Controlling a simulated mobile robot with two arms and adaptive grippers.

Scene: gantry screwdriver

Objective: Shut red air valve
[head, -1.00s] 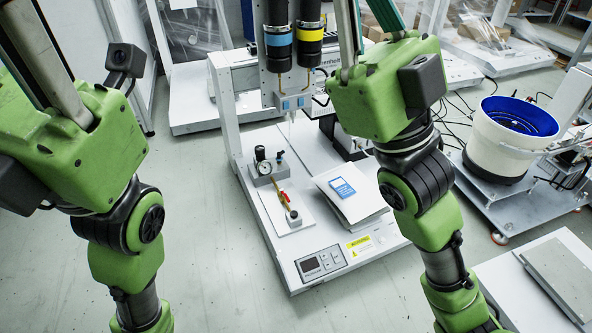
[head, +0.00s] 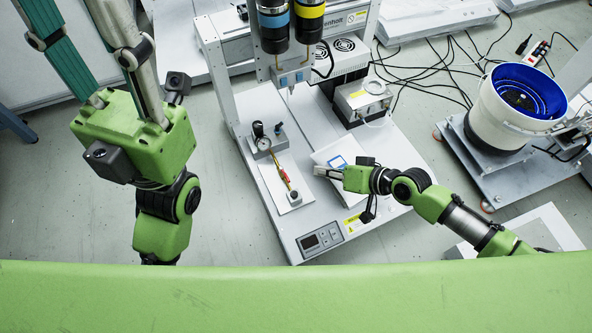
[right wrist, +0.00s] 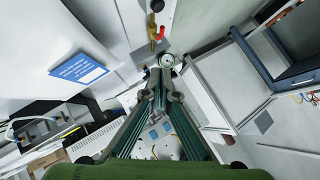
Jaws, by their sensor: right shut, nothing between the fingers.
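The red air valve (head: 286,179) is a small red handle on a brass line, lying roughly along it, between the gauge block and a grey round fitting (head: 294,197). In the right wrist view the red handle (right wrist: 161,34) shows beyond the fingertips, beside brass parts. My right gripper (head: 320,172) is shut and empty, to the right of the valve, pointing left, apart from it in the head view.
A pressure gauge (head: 263,143) stands behind the valve on the white machine base (head: 266,222). A blue-labelled white box (head: 329,152) is just behind my right gripper. Screwdriver spindles (head: 292,55) hang above. A blue-and-white bowl feeder (head: 490,115) is at right.

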